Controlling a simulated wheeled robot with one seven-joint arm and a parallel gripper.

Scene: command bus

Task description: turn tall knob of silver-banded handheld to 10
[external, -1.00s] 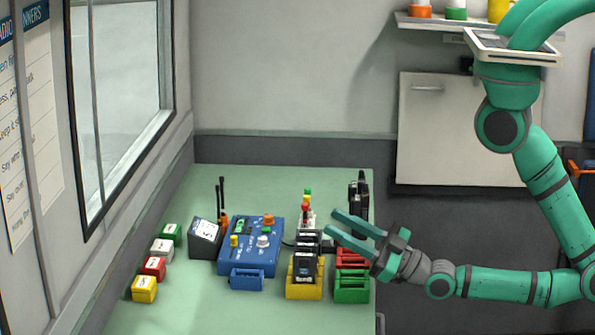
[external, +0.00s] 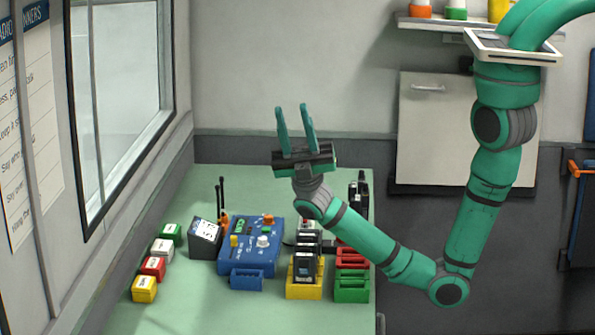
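My gripper (external: 294,109) is raised above the back of the green table. Its two fingers point up, are spread apart and hold nothing. Dark handhelds (external: 358,192) stand at the back right of the table. Another dark handheld (external: 304,266) stands in the yellow holder (external: 303,291). A handheld with orange on it and tall black antennas (external: 221,195) stands at the back left, behind the blue console. I cannot tell which handheld has the silver band; their knobs are too small to read. My arm passes in front of part of the back right area.
The blue console (external: 236,262) with knobs sits mid-table, with a black box (external: 205,240) to its left. Red (external: 352,258) and green (external: 351,288) holders stand at right. Small coloured boxes, one yellow (external: 144,289), line the left. The front of the table is clear.

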